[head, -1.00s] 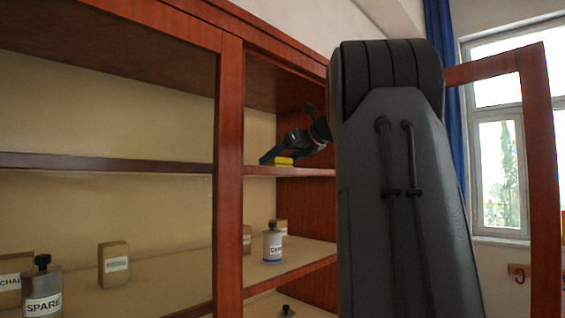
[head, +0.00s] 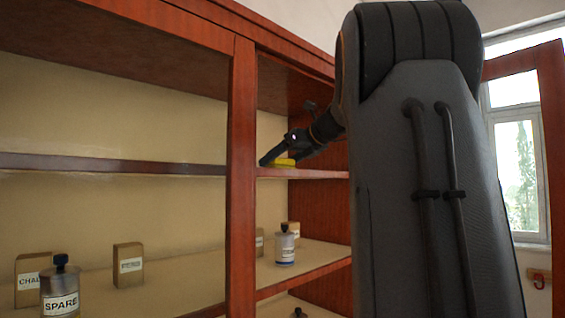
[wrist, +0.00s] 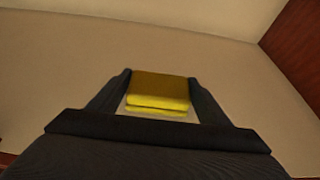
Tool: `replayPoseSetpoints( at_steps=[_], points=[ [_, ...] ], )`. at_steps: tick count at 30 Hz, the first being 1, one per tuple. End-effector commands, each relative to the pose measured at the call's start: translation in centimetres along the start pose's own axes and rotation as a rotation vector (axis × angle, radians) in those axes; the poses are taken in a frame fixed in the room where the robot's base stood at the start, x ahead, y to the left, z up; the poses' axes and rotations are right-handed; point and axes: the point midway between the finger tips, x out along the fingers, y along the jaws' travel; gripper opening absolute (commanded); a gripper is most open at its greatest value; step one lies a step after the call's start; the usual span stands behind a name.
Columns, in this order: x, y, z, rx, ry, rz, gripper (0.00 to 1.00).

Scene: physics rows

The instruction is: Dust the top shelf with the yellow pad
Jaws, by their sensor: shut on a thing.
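The yellow pad (head: 285,162) is at the top shelf (head: 310,173) in the right bay of the cabinet. In the wrist view the pad (wrist: 158,92) sits between the two dark fingers of my gripper (wrist: 160,98), which is shut on it. In the head view my gripper (head: 276,157) reaches in over the shelf from the right, with the pad low at the shelf surface. I cannot tell whether the pad presses on the board. The bare shelf surface (wrist: 60,80) spreads around the pad in the wrist view.
A red-brown post (head: 241,180) divides the bays to the left of my gripper. The cabinet side wall (wrist: 295,45) is to the right. Below stand a labelled bottle (head: 285,245), a SPARE bottle (head: 60,290) and boxes (head: 128,265). An open door frame (head: 553,120) is at far right.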

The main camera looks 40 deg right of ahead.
Motion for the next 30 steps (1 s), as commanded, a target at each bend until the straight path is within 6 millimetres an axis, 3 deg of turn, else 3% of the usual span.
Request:
replayPoseSetpoints(
  at_steps=[16,30],
  points=[
    [0.0,3.9,0.0,0.001,0.004,0.004,0.46],
    [-0.1,1.2,0.1,0.002,0.003,0.001,0.46]
  ],
)
